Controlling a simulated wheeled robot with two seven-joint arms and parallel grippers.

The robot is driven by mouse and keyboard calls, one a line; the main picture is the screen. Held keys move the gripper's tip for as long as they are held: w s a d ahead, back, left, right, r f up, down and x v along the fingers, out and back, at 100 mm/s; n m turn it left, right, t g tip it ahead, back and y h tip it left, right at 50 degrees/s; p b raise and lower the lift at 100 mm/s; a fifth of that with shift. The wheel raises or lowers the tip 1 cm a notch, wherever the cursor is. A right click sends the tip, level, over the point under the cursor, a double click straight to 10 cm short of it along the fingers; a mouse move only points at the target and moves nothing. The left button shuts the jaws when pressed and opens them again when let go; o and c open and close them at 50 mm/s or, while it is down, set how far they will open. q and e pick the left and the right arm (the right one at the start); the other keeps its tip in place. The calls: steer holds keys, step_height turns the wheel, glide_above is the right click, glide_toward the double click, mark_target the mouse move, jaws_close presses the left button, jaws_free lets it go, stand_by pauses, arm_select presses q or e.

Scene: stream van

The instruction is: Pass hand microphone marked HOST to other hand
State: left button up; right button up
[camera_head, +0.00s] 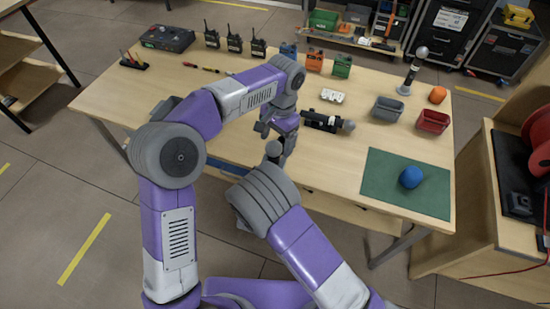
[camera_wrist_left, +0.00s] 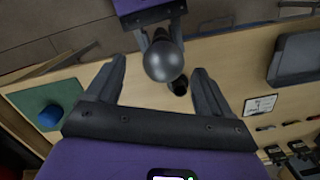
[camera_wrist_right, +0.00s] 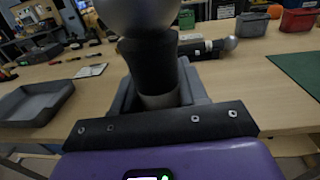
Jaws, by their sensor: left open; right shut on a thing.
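A hand microphone with a round dark grey head (camera_head: 273,149) is held upright by my right gripper (camera_wrist_right: 158,92), which is shut around its body. In the left wrist view, the microphone's head (camera_wrist_left: 165,61) shows end-on between the fingers of my left gripper (camera_wrist_left: 160,75). My left gripper (camera_head: 279,133) is open and points down over the microphone, without visibly gripping it. No HOST marking is readable. Another black microphone (camera_head: 322,122) lies on the table just beyond, its grey head to the right. In the head view my right gripper is mostly hidden.
A shallow grey tray (camera_wrist_right: 38,102) shows in the right wrist view. Radios (camera_head: 234,42) stand at the back.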

arm_select(q)
steer(key=r, duration=0.6)
steer(key=shift+w+d, duration=0.25)
steer(key=shift+w, duration=0.2)
steer(key=w+a+f+t+h, duration=0.2)
steer(key=w+a+f+t, duration=0.2)
steer(key=w+a+f, duration=0.65)
steer(key=w+a+f+n+t+y, duration=0.1)
steer(key=w+a+f+n, duration=0.2)
steer(key=a, duration=0.5)
steer(key=w+a+f+n+t, duration=0.1)
steer(key=a+f+n, duration=0.25)
steer(key=a, duration=0.55)
steer(key=s+a+f+n+y, duration=0.2)
steer(key=s+a+f, duration=0.15)
steer(key=a, duration=0.35)
steer(key=s+a+f+n+y, duration=0.1)
steer(key=s+a+f+n, duration=0.15)
steer(key=a+f, duration=0.35)
steer(key=s+d+f+g+h, duration=0.2)
steer(key=s+d+f, duration=0.9)
steer(key=s+f, duration=0.2)
steer(key=s+d+g+h, duration=0.2)
steer(key=s+d+h, duration=0.3)
steer(key=s+d, duration=1.3)
steer(key=d, duration=0.3)
steer(key=shift+s+r, duration=0.2)
steer(key=shift+r, duration=0.15)
